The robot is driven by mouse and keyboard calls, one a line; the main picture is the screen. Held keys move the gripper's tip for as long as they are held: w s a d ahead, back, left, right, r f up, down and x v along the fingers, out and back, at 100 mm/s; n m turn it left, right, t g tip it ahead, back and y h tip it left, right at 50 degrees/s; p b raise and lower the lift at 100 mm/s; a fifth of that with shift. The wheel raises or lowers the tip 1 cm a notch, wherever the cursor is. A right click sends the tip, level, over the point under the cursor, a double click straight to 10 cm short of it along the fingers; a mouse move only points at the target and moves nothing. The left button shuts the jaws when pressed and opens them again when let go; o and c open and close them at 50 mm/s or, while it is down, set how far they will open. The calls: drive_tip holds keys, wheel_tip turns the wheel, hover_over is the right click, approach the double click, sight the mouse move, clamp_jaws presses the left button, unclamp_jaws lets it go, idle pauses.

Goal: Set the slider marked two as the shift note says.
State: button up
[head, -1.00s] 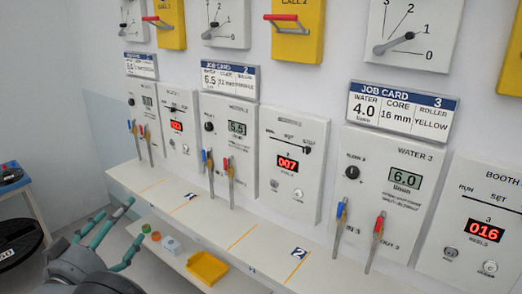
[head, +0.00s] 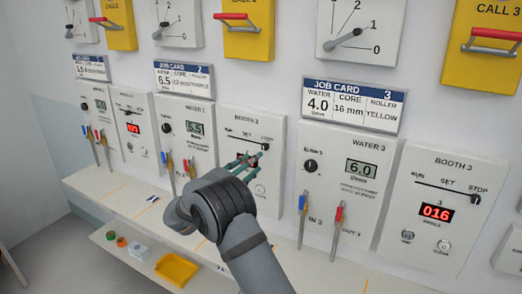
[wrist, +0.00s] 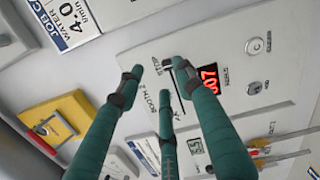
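The Booth 2 panel (head: 238,122) is a white wall box with a slider track labelled RUN, SET and STOP. Its slider knob (head: 266,147) appears to be at the STOP end. In the wrist view the knob (wrist: 167,66) lies between my green fingertips, close to one of them; I cannot tell whether they touch. The red display (wrist: 208,79) reads 007. My gripper (head: 243,163) is in front of this panel, with its three fingers (wrist: 160,80) spread open and nothing held. The fingers hide parts of the panel and track. I cannot see a shift note.
Job card 3 (head: 353,104) and the Water 3 panel (head: 345,155) are to the right, with the Booth 3 panel (head: 440,205) beyond. The Water 2 panel (head: 186,108) is to the left. Yellow call boxes hang above. A yellow tray (head: 176,269) is on the lower shelf.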

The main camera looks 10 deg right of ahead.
sight(264, 147)
drive_tip(key=w+d+n+p, duration=0.1)
drive_tip(key=w+n, duration=0.1)
drive_tip(key=n, duration=0.2)
drive_tip(key=w+d+n+p, duration=0.1)
drive_tip(key=w+n+p, duration=0.1)
drive_tip(key=n, duration=0.3)
drive_tip(key=w+d+n+y+p, duration=0.1)
drive_tip(key=w+d+n, duration=0.1)
drive_tip(key=w+n, duration=0.2)
drive_tip(key=shift+n+t+p, duration=0.3)
drive_tip(key=shift+n+p, duration=0.05)
drive_tip(key=shift+n, duration=0.25)
drive_tip(key=shift+w+d+f, duration=0.2)
drive_tip(key=shift+w+d, duration=0.3)
drive_tip(key=shift+w, duration=0.15)
drive_tip(key=shift+c, duration=0.8)
drive_tip(key=c, duration=0.7)
clamp_jaws()
